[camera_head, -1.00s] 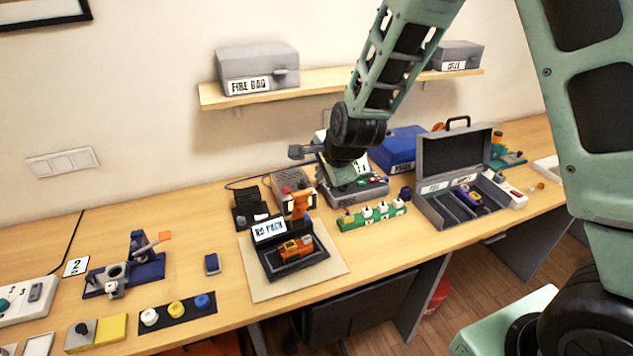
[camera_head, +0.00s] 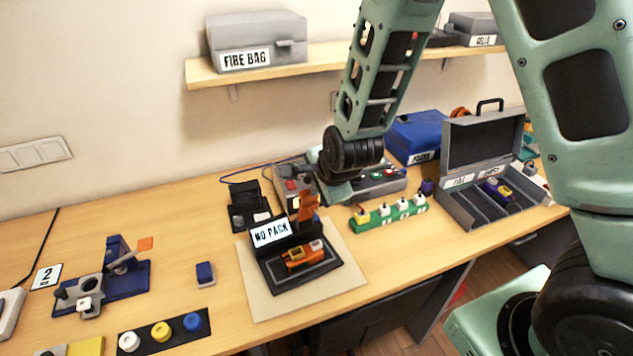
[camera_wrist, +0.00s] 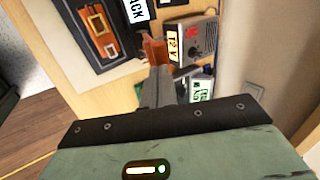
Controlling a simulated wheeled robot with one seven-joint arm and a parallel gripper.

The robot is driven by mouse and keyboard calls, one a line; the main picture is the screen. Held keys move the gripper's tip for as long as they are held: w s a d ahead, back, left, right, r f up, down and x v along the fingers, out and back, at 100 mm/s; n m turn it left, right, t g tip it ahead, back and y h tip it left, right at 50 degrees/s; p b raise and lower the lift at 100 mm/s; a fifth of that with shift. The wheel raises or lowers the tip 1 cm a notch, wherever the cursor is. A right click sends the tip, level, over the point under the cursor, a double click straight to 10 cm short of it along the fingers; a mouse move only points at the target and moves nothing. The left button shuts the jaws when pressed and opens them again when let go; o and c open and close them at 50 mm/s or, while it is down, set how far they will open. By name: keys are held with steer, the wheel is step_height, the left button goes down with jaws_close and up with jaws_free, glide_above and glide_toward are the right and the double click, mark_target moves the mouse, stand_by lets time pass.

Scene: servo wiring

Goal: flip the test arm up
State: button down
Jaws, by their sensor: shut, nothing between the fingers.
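An orange upright piece (camera_head: 308,207), which looks like the test arm, stands at the back right of a black tester with a "NO PACK" sign (camera_head: 271,233). An orange pack (camera_head: 303,254) lies in the tester's tray. In the wrist view, the orange piece (camera_wrist: 155,50) is just beyond the tips of my gripper (camera_wrist: 157,72). The fingers are together with nothing between them; I cannot tell whether they touch the piece. In the head view, my wrist hangs behind and right of the piece and mostly hides the fingers.
A grey box (camera_head: 292,183) with a red button stands behind the tester. A green strip with white-topped parts (camera_head: 384,213) and an open grey case (camera_head: 487,150) lie to the right. A blue fixture with an orange-tipped lever (camera_head: 122,268) stands left.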

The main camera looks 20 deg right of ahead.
stand_by(0.3)
steer(key=shift+w+a+r+b, duration=0.1)
steer(key=shift+w+r+b, duration=0.15)
steer(key=shift+w, duration=0.5)
steer(key=shift+w+a+r+b, duration=0.1)
steer(key=shift+w+r, duration=0.1)
steer(key=shift+w, duration=0.55)
steer(key=shift+s, duration=0.1)
